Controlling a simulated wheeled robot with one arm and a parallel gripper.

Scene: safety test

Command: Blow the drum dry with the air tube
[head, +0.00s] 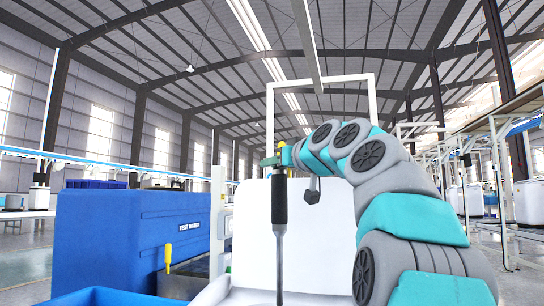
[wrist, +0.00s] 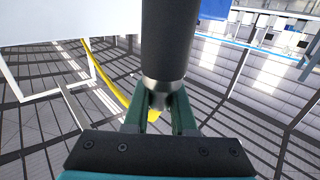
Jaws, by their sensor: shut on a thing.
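The air tube (head: 280,205) has a black grip and a thin grey metal pipe. It hangs nearly upright near the middle of the head view, pipe downward. My gripper (head: 275,165) is shut on its upper end. In the wrist view, the green fingers of my gripper (wrist: 160,100) close around the metal collar below the tube's black grip (wrist: 168,40). A large white rounded body (head: 318,225), apparently the drum, stands behind the tube. The pipe overlaps it in the picture, and I cannot tell the gap between them. The pipe's lower end is not clearly visible.
A blue tank marked "TEST WATER" (head: 130,235) stands left of the white body. A yellow-handled tool (head: 168,258) stands at its front right. A white frame (head: 320,78) rises behind. A yellow hose (wrist: 100,70) curves beside my gripper. Shelving (head: 500,130) stands at right.

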